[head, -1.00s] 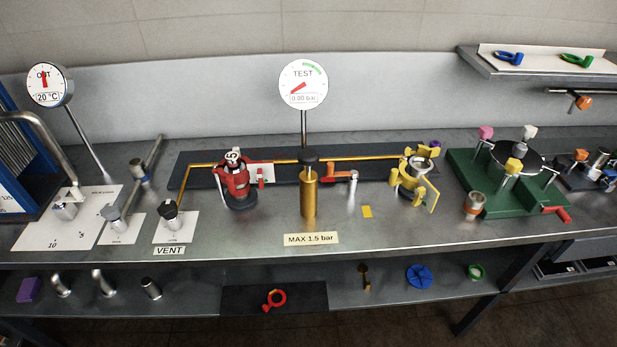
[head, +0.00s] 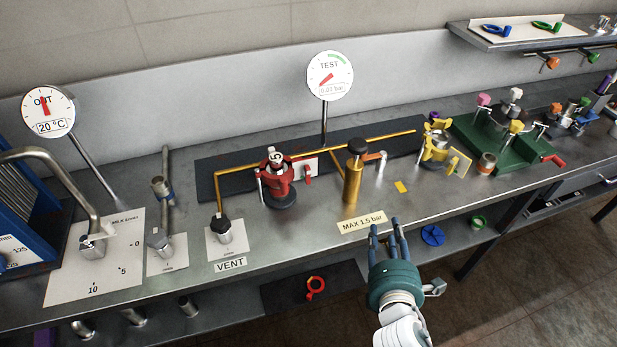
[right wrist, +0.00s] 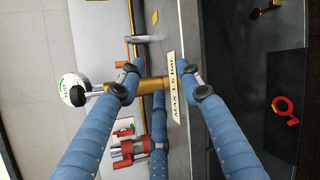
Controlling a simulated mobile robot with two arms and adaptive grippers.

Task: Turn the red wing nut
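The red clamp fitting (head: 277,188) stands on the bench around a metal fitting, on the dark strip. A small red winged piece (head: 308,177) sticks out at its right side and looks like the wing nut; it is too small to tell its angle. The red clamp (right wrist: 127,148) also shows in the right wrist view, partly behind a finger. My right gripper (head: 385,228) is in front of the bench edge, right of and nearer than the red clamp. Its blue fingers (right wrist: 160,82) are spread apart and hold nothing. My left gripper is not in view.
A brass cylinder (head: 352,185) with a black knob stands between my right gripper and the red clamp. The TEST gauge (head: 330,75) rises behind. A yellow clamp (head: 436,150) stands further right. A red ring (head: 316,288) lies on the lower shelf.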

